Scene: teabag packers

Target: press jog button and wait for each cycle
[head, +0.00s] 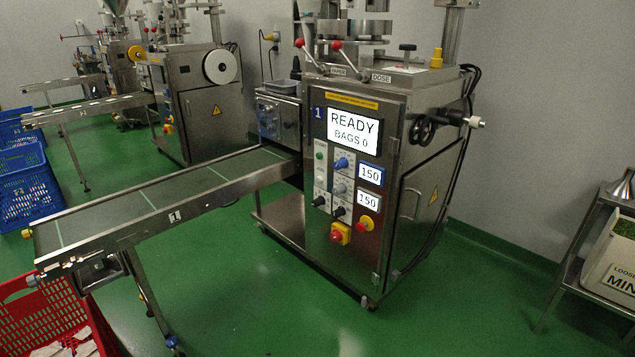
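The teabag packer (420,200), marked 1, stands in the middle of the head view. Its screen (354,131) reads "READY" and "BAGS 0". Two small displays (370,174) below it each read 150. The small labels are unreadable, so I cannot tell which control is the jog button. Neither gripper shows.
An empty conveyor (150,203) runs left from the packer. A red crate (60,318) with white packets is below its end. Blue crates (22,185) and other packers (205,100) stand behind. A rack with a mint bin (610,262) is right. Green floor in front is clear.

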